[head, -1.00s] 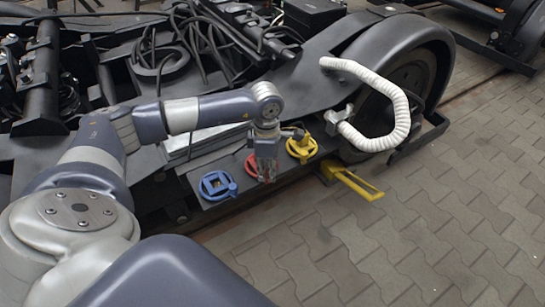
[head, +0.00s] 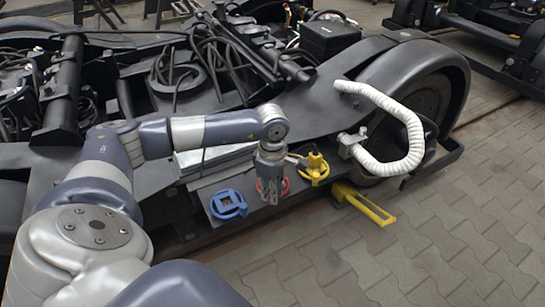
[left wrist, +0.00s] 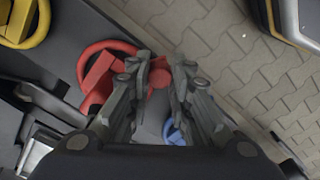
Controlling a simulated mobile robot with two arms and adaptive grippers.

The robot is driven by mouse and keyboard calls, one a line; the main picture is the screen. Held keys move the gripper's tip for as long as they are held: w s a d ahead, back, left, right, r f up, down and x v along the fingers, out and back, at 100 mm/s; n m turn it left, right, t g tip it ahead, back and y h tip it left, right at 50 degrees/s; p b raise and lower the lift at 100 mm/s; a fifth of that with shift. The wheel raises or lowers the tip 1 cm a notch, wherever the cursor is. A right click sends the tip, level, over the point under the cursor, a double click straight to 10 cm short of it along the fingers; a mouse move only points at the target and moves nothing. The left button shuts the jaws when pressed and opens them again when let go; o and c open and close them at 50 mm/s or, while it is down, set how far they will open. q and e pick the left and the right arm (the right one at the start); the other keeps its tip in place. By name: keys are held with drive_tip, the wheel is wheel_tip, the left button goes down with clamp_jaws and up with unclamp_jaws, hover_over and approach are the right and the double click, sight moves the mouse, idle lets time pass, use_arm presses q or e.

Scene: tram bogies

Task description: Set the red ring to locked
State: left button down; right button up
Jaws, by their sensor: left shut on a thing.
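The red ring (left wrist: 95,55) lies on a dark plate on the bogie's side, between a blue ring and a yellow ring. In the head view my left gripper (head: 270,198) stands over the red ring (head: 285,186) and hides most of it. In the left wrist view the fingers of my left gripper (left wrist: 163,82) are closed about a red part that sticks out from the ring's right side. The ring's lock markings cannot be made out. My right gripper is not in view.
The blue ring (head: 228,204) is to the left and the yellow ring (head: 315,168) to the right, both close by. A yellow lever (head: 362,203) juts out over the paving. A white corrugated hose (head: 405,130) loops beside the wheel. The paving (head: 440,235) in front is clear.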

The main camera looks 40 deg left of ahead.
use_arm(q)
drive_tip(key=c, duration=1.7)
unclamp_jaws()
drive_tip(key=shift+a, duration=0.1)
wheel_tip(320, 180, up, 12)
